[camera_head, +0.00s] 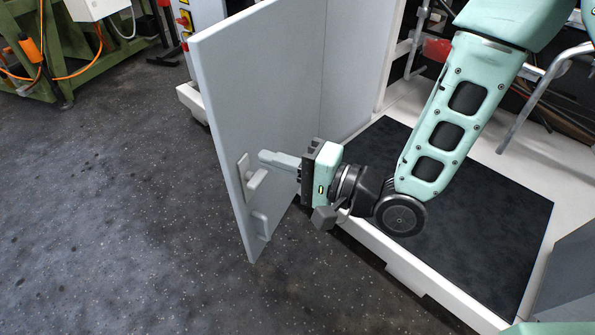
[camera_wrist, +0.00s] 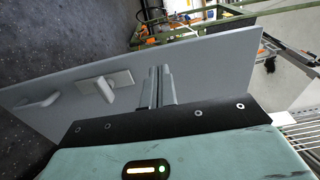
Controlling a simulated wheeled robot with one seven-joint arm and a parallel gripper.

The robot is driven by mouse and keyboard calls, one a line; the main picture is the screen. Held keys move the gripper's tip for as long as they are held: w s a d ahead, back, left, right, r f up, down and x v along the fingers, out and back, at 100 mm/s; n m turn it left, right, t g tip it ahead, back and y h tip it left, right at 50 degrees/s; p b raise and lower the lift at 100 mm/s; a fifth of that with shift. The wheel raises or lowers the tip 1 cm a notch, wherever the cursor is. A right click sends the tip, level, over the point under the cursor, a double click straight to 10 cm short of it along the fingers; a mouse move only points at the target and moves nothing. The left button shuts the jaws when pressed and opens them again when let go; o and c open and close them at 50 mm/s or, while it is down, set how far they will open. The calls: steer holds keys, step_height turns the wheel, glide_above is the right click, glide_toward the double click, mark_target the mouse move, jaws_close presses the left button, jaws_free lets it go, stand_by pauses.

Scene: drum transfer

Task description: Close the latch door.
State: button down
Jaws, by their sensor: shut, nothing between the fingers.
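The latch door (camera_head: 255,100) is a tall light-grey panel standing open, swung out from the white cabinet frame on the right. It carries a latch (camera_head: 256,182) and a small handle (camera_head: 260,224) near its free edge. In the wrist view the door (camera_wrist: 200,68) crosses the picture, with the latch (camera_wrist: 107,85) and handle (camera_wrist: 38,103) on its left part. My gripper (camera_head: 264,157) is shut and empty. Its fingertips are beside the door face, close to the latch; whether they touch the door I cannot tell. In the wrist view my fingers (camera_wrist: 160,72) lie side by side, just right of the latch.
A black mat (camera_head: 480,200) lies on the white cabinet base behind my arm. The white base edge (camera_head: 410,275) runs below my wrist. A green frame with orange cables (camera_head: 75,55) stands at the far left. The dark floor (camera_head: 110,210) left of the door is clear.

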mark_target(223, 144)
steer(key=b+x, duration=0.1)
steer(key=x, duration=0.6)
steer(key=shift+w+a, duration=0.1)
steer(key=shift+a, duration=0.1)
